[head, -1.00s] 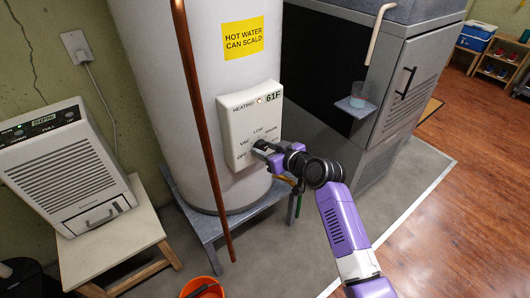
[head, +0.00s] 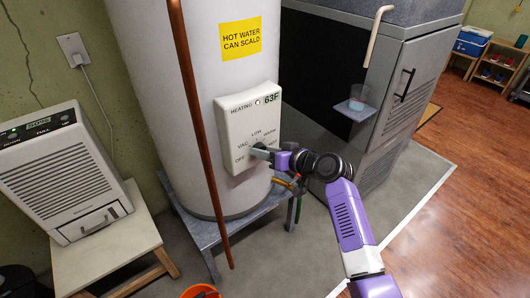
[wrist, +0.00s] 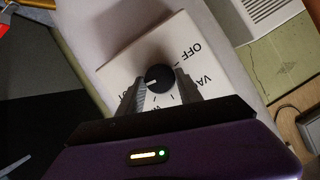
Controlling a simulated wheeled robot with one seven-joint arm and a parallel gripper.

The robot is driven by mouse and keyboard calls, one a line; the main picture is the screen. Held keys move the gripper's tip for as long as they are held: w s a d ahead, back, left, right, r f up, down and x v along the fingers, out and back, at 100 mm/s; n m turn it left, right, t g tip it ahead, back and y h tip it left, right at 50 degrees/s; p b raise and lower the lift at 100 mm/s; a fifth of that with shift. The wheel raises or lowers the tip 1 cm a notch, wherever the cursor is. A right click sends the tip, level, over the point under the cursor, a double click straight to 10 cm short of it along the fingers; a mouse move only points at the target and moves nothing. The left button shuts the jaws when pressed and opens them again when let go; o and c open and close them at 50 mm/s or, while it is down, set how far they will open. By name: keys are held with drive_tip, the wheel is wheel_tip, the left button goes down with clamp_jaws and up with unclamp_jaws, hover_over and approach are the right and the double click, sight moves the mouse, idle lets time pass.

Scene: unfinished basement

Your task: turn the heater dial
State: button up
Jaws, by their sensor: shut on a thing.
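The white water heater (head: 165,95) stands upright with a white control box (head: 240,120) on its front. The box has a lit indicator, a display reading 63F, and the labels OFF, VAC, LOW and WARM; a label at the right is partly covered. The black round dial (wrist: 160,78) shows in the wrist view, its white mark pointing left and slightly down, away from OFF and VAC. My gripper (head: 260,152) is at the lower part of the box. In the wrist view my gripper (wrist: 158,88) has its two grey fingers shut on opposite sides of the dial.
A copper pipe (head: 199,140) runs down in front of the heater. A dehumidifier (head: 62,175) sits on a wooden stool (head: 105,258) at left. A grey cabinet (head: 395,95) and a small shelf with a cup (head: 357,97) are at right. An orange bucket (head: 200,291) is at the bottom.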

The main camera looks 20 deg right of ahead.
drive_tip(key=shift+f, duration=0.1)
drive_tip(key=o, duration=1.4)
drive_tip(key=shift+c, duration=0.2)
drive_tip(key=v, duration=0.7)
drive_tip(key=shift+s, duration=0.35)
drive_tip(key=shift+d, duration=0.2)
